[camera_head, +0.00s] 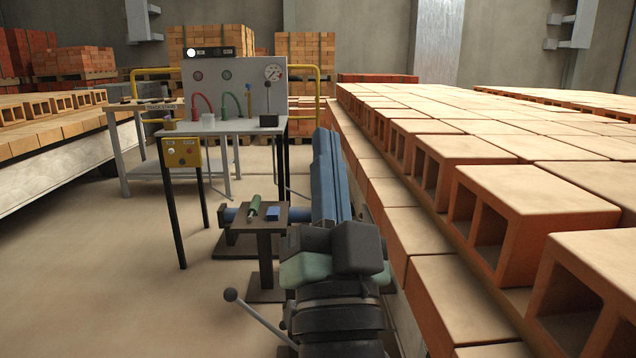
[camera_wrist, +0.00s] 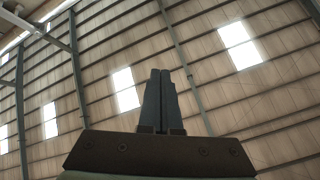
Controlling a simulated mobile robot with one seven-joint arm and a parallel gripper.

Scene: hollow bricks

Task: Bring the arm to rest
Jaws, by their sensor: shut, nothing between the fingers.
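My gripper (camera_wrist: 160,74) shows in the wrist view, with its two dark fingers side by side and together, nothing between them. Behind the fingers is only a high panelled surface with bright windows, so the wrist camera faces up and away from the bricks. In the head view, dark and greenish rounded parts fill the bottom centre beside the brick stack; I cannot clearly make out the fingertips there.
Rows of hollow bricks (camera_head: 530,195) fill the right side, close to the bottom-centre parts. A bench (camera_head: 225,126) with a gauge panel (camera_head: 234,92) stands at the back left. Left floor is clear.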

